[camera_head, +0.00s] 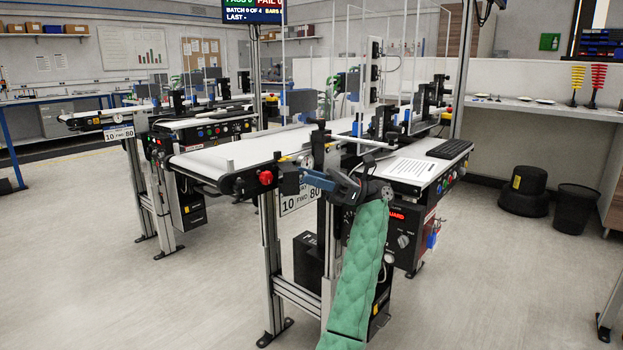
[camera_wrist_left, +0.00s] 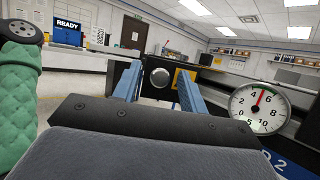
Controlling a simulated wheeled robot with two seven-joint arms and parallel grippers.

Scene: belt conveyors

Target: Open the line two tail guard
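The line two conveyor (camera_head: 250,152) has a white belt and a dark end near me. My left gripper (camera_head: 313,180), with blue fingers on a green-sleeved arm, is at this near end. In the left wrist view its fingers (camera_wrist_left: 158,85) are apart, with a round silver knob (camera_wrist_left: 159,77) on a dark panel (camera_wrist_left: 212,92) showing between them. I see no contact with the knob, and the distance to it is unclear. I cannot tell whether this panel is the tail guard. My right gripper is not in view.
A dial gauge (camera_wrist_left: 258,107) is right of the fingers in the wrist view. A red button (camera_head: 265,177) is on the conveyor end. A control box (camera_head: 405,232) with red lettering is right of my arm. Another conveyor (camera_head: 190,122) stands at left. The left floor is clear.

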